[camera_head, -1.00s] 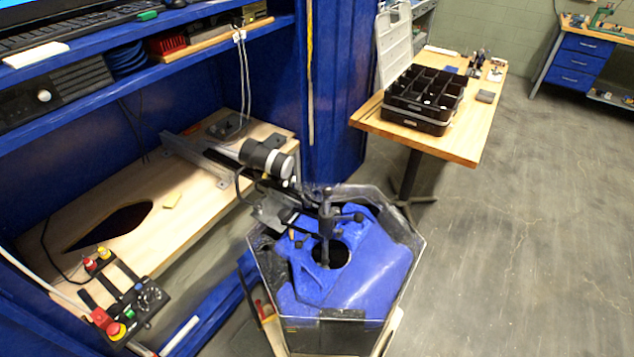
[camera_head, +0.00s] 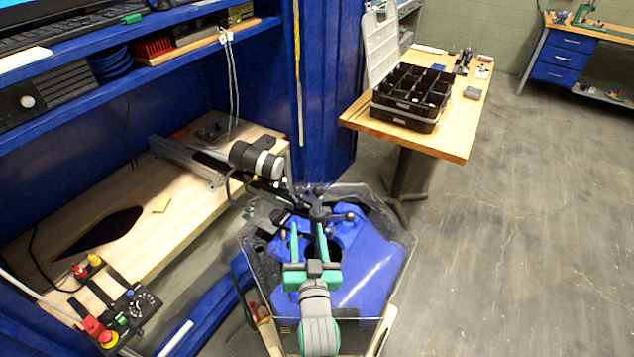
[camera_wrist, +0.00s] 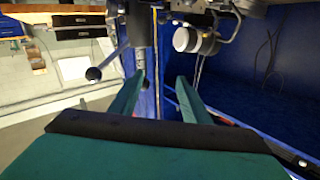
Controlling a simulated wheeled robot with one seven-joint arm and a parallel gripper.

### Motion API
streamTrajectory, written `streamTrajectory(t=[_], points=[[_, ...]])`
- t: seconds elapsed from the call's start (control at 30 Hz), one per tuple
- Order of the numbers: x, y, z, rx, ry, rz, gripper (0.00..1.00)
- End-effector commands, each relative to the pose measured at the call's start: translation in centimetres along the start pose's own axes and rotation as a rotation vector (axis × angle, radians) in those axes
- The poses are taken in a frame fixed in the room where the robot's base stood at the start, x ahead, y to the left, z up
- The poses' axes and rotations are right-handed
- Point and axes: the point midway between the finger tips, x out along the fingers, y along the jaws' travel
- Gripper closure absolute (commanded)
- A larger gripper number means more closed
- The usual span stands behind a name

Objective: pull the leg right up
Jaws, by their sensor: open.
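The leg, a dark upright post with a clamp and ball-ended handles (camera_head: 318,212), stands at the tank's back rim in the head view. Its lower part is hidden behind my gripper. My gripper (camera_head: 307,228) is open, its two green fingers reaching over the tank toward the post. I cannot tell whether a finger touches it. The clear-walled tank (camera_head: 398,262) holds a blue body (camera_head: 372,262).
A grey and black motor (camera_head: 256,160) on a metal rail (camera_head: 188,160) sits behind and left of the tank. A control box with an emergency button (camera_head: 108,338) is at lower left. A wooden table (camera_head: 455,140) bears a black organizer (camera_head: 405,118). The floor at right is clear.

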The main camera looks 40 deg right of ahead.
Motion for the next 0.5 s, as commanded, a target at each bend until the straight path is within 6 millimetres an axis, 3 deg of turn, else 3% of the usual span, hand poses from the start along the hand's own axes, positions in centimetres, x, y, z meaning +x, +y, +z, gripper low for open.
streamTrajectory(t=[0.03, 0.2, 0.5], points=[[1.1, 0.7, -1.4, 0.006, 0.016, 0.014, 0.57], [3.2, 2.3, -3.9, 0.020, 0.031, 0.044, 0.57], [5.6, 2.9, -4.7, 0.024, 0.035, 0.052, 0.57]])
